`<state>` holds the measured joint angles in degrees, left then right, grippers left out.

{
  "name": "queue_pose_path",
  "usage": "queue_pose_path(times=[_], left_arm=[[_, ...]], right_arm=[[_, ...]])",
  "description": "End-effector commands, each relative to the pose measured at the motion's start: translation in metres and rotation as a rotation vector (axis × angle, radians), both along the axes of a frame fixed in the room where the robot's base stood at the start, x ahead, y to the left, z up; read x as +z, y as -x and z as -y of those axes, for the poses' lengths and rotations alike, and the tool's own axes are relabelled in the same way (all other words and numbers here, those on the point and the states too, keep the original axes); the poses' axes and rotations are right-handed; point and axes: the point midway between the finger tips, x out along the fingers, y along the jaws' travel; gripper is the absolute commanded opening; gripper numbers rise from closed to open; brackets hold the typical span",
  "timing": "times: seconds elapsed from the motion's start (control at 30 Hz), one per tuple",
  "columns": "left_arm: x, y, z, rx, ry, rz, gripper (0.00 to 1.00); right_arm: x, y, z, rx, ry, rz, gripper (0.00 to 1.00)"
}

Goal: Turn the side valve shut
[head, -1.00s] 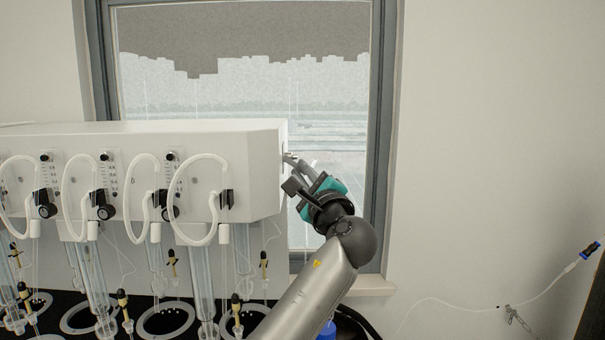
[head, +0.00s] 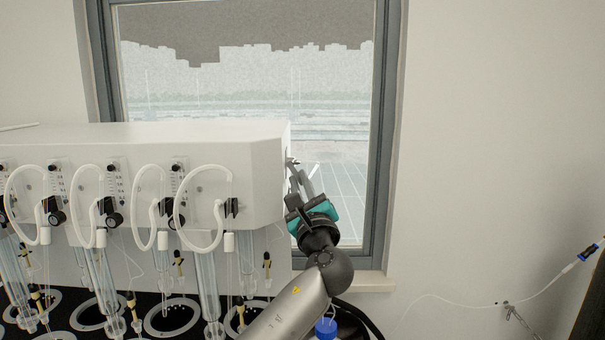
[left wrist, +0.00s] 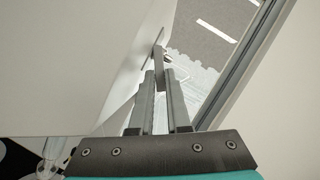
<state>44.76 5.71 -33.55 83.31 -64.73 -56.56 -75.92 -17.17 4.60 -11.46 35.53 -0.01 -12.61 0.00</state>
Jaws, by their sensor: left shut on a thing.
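The side valve (head: 293,161) is a small metal part on the right end face of the white distiller housing (head: 215,145). My left gripper (head: 297,178) reaches up to it from below right, beside that end face. In the left wrist view, a thin grey valve lever (left wrist: 158,62) stands between the tips of the two fingers of my left gripper (left wrist: 160,82). The fingers are close together and shut on this lever. Most of the valve body is hidden by the lever and the fingers. My right gripper is not in view.
Several white looped hoses (head: 205,168) with black knobs and glass tubes line the housing's front. A window (head: 340,160) with a grey frame stands behind. A bottle with a blue cap (head: 326,327) is below my arm. The wall side to the right is open.

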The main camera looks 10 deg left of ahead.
Motion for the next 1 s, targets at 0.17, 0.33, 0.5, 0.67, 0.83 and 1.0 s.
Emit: queue_pose_path(times=[0.17,0.33,0.5,0.67,0.83,1.0], left_arm=[[-0.0009,0.0001,0.0,-0.001,-0.004,0.0,0.0],[-0.0009,0.0001,0.0,0.0,-0.002,0.0,0.21],[-0.0008,0.0001,-0.0001,0.0,-0.001,0.0,0.41],[-0.0011,0.0,-0.0007,0.001,0.0,-0.001,0.45],[-0.0015,-0.0001,-0.0013,0.003,0.0,-0.002,0.45],[-0.0018,0.0,-0.002,0.005,0.001,-0.003,0.45]], right_arm=[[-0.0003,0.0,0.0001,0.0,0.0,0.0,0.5],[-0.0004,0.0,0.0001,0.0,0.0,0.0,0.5],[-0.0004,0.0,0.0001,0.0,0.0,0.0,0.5],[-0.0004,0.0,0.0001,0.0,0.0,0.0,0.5],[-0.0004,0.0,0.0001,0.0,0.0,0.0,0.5],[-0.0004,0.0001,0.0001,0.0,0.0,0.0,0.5]])
